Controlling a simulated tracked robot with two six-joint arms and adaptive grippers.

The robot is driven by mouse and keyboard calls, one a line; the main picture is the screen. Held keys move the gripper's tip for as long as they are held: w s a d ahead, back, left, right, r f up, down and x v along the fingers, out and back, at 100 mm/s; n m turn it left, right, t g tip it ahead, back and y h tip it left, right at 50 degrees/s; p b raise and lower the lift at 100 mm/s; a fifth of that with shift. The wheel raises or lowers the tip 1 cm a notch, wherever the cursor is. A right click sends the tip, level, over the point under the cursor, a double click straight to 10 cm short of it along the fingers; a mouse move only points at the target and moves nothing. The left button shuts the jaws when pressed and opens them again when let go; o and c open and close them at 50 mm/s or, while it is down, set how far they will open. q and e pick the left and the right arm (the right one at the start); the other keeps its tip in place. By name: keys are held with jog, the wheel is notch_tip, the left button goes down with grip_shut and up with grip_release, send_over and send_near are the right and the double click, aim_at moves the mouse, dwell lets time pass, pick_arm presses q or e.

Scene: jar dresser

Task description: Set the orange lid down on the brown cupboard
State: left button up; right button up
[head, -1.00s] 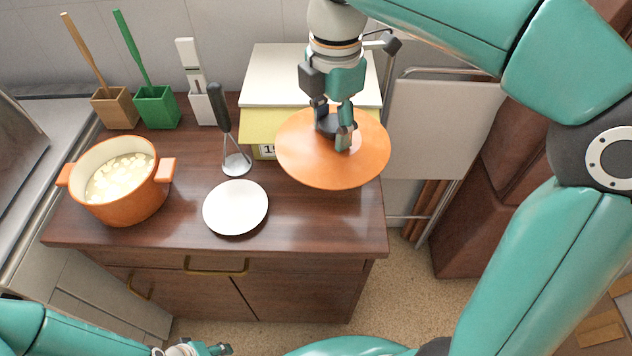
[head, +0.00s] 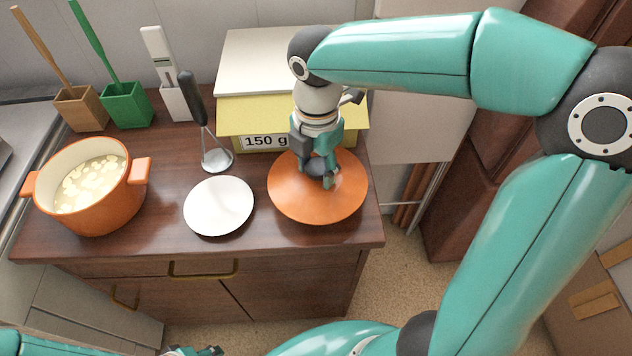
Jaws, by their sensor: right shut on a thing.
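The orange lid (head: 300,200) is a wide round disc at the right end of the brown cupboard (head: 160,236). My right gripper (head: 328,180) is shut on the lid's knob from above and hides most of the knob. The lid lies roughly level, over or on the cupboard top close to the front right corner. I cannot tell whether its underside touches the wood. My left gripper (head: 195,352) shows only in part at the bottom edge, away from the cupboard top; its jaws are not clear.
A white plate (head: 218,206) lies left of the lid. A yellow box (head: 234,118) stands behind it. An orange pot (head: 95,205) with pale pieces inside is at the left. Utensil holders (head: 126,106) line the back.

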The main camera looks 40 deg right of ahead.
aim_at(317, 179)
jog(key=shift+f+b, duration=0.3)
jog(key=shift+f, duration=1.9)
jog(key=shift+f, duration=0.15)
jog(key=o, duration=1.3)
jog(key=shift+c, duration=0.2)
jog(key=shift+r, duration=0.7)
notch_tip(317, 179, up, 11)
jog(key=shift+p, duration=0.9)
